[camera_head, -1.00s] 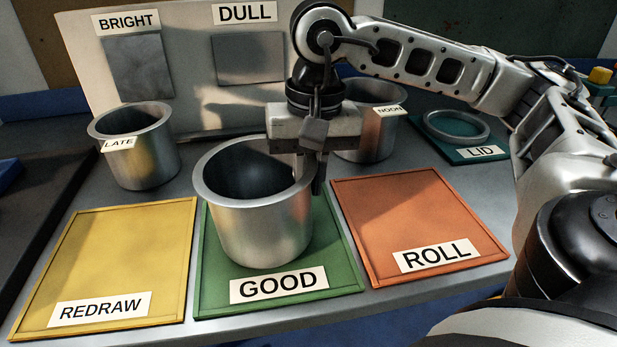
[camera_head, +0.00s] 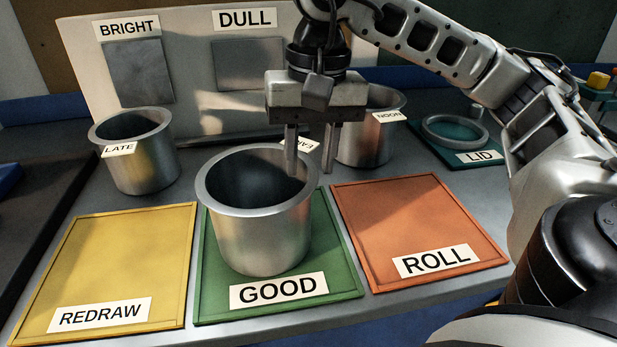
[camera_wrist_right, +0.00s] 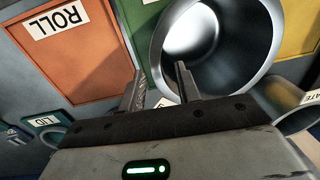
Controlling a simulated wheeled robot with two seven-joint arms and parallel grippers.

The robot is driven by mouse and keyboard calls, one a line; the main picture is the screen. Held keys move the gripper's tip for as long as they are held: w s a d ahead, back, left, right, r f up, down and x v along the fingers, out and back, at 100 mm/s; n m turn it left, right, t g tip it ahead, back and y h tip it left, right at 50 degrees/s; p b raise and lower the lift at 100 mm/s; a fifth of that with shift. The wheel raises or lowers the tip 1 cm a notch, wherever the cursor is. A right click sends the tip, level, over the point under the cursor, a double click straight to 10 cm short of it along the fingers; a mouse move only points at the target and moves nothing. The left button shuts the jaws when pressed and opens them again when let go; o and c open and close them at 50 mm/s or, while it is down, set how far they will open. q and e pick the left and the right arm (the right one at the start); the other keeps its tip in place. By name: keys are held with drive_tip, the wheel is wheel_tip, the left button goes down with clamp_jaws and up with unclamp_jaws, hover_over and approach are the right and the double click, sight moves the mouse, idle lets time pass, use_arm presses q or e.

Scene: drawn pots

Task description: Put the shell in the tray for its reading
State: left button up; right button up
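The metal shell (camera_head: 262,235), an open cylinder with a flared rim, stands upright on the green GOOD tray (camera_head: 335,275). It also shows in the right wrist view (camera_wrist_right: 245,45). My right gripper (camera_head: 300,170) is above the shell's back right rim. Its two fingers point down, with a gap between them and nothing held. In the right wrist view the fingers (camera_wrist_right: 160,85) are apart, one of them over the shell's edge. The yellow REDRAW tray (camera_head: 120,255) and the orange ROLL tray (camera_head: 400,215) are empty. My left gripper is not in view.
A LATE pot (camera_head: 148,165) stands at the back left, a NOON pot (camera_head: 365,145) behind my gripper. A partly hidden white label (camera_head: 301,143) shows behind the fingers. A ring (camera_head: 455,131) lies on the LID mat (camera_head: 440,153). The BRIGHT/DULL board (camera_head: 190,75) stands behind.

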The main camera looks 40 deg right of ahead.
drive_tip(key=r+p, duration=0.1)
drive_tip(key=r, duration=0.2)
drive_tip(key=r+p, duration=0.1)
drive_tip(key=r, duration=0.3)
drive_tip(key=shift+s+d, duration=0.15)
drive_tip(key=shift+d, duration=0.05)
drive_tip(key=shift+f, duration=0.1)
